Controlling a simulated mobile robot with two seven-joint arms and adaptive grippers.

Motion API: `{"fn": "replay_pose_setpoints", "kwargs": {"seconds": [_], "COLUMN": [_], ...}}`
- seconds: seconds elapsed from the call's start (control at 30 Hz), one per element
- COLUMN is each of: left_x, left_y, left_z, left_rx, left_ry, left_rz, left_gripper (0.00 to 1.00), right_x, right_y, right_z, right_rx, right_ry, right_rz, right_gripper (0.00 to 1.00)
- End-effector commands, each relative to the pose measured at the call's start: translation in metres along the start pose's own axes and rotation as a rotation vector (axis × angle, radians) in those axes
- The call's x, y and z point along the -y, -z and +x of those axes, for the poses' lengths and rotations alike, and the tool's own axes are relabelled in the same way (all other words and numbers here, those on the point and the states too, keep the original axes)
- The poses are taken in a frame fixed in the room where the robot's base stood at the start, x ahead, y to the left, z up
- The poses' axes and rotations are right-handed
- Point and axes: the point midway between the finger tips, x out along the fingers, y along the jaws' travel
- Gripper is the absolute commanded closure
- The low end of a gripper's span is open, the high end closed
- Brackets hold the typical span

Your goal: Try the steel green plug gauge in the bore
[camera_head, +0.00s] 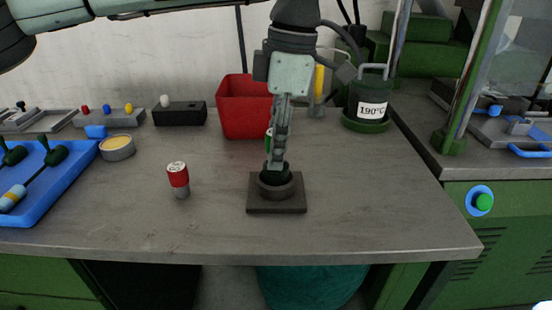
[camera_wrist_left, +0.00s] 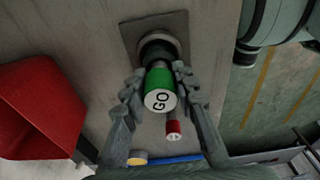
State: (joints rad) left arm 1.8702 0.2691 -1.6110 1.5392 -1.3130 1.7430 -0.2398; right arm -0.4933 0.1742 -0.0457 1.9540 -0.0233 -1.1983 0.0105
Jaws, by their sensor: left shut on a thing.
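The green plug gauge (camera_wrist_left: 160,88), with a white end face marked GO, is between the fingers of my left gripper (camera_wrist_left: 158,78), which is shut on it. In the head view my left gripper (camera_head: 276,163) points down and hides most of the gauge. Below it a dark round socket (camera_head: 277,187) sits on a square plate (camera_head: 258,206). The gauge lines up with the socket's opening in the left wrist view; how deep its far end sits, I cannot tell. My right gripper is not in view.
A red-topped gauge (camera_head: 178,174) stands upright left of the plate. A red bin (camera_head: 238,106) is behind, a blue tray (camera_head: 62,193) and a round tin (camera_head: 117,149) at left, a 190°C pot (camera_head: 368,105) at back right. The bench right of the plate is clear.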

Motion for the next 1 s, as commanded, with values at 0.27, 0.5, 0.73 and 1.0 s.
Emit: {"fn": "replay_pose_setpoints", "kwargs": {"seconds": [0.27, 0.5, 0.73, 1.0], "left_x": [0.0, 0.0, 0.0, 0.0], "left_y": [0.0, 0.0, 0.001, 0.001], "left_z": [0.001, -0.003, -0.009, -0.01], "left_rx": [-0.001, 0.0, 0.0, 0.0], "left_ry": [0.001, 0.001, 0.001, 0.001], "left_rz": [0.0, 0.0, 0.0, 0.0], "left_gripper": [1.0, 1.0, 1.0, 1.0], "right_x": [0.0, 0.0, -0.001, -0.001], "right_y": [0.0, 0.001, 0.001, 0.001], "right_z": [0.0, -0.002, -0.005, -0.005], "right_rx": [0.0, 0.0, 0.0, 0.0], "right_ry": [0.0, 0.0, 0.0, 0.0], "right_rz": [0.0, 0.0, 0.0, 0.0], "right_gripper": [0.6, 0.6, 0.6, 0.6]}}
